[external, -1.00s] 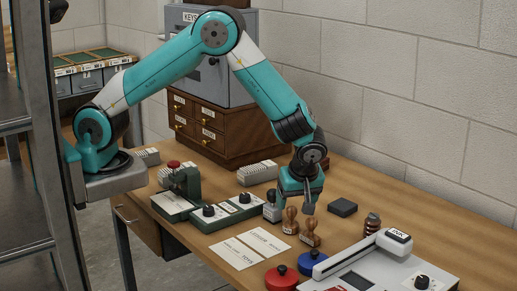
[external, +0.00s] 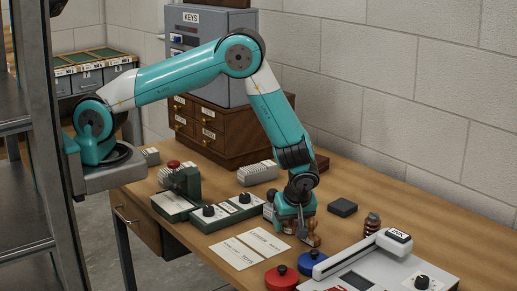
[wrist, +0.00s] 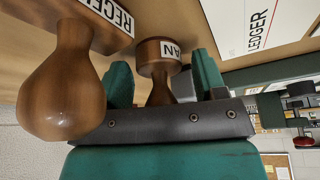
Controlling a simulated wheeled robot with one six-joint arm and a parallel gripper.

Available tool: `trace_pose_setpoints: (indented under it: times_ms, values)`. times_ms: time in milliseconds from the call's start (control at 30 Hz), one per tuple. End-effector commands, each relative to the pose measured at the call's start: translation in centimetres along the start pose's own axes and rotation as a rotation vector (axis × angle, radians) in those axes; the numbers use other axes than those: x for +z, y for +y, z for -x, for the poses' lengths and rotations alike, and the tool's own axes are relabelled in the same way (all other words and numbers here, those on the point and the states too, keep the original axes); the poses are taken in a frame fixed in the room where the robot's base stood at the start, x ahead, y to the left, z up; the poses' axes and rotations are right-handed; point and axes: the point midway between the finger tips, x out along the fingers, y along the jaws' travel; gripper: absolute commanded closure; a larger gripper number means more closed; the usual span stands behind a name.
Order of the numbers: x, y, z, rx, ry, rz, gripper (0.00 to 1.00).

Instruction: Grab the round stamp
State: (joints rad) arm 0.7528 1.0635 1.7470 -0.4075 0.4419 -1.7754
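The round stamp (wrist: 160,52) has a wooden handle and a round wooden base with a white label ending in "AN". In the wrist view it stands between the two fingers of my gripper (wrist: 163,82), with gaps on both sides. My gripper is open and low over the table; in the external view (external: 294,226) it hides most of the round stamp. A wooden stamp with a rectangular base (wrist: 68,75), labelled "RECE…", is close on the left in the wrist view. It also shows beside my gripper in the external view (external: 313,240).
Paper cards (external: 248,248) lie in front. Red (external: 282,278) and blue (external: 311,263) round-knobbed items and a white device (external: 398,268) stand front right. A dark block (external: 343,207) lies right of my gripper.

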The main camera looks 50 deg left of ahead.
Motion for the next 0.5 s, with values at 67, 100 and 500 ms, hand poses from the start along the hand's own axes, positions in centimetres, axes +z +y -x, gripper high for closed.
trace_pose_setpoints:
  times_ms: [67,100,500]
  values:
    - [0.00,0.00,0.02,0.000,0.000,0.000,0.54]
    - [0.00,0.00,0.02,0.000,0.000,0.000,0.63]
    - [-0.01,0.01,0.07,0.000,0.000,0.000,0.81]
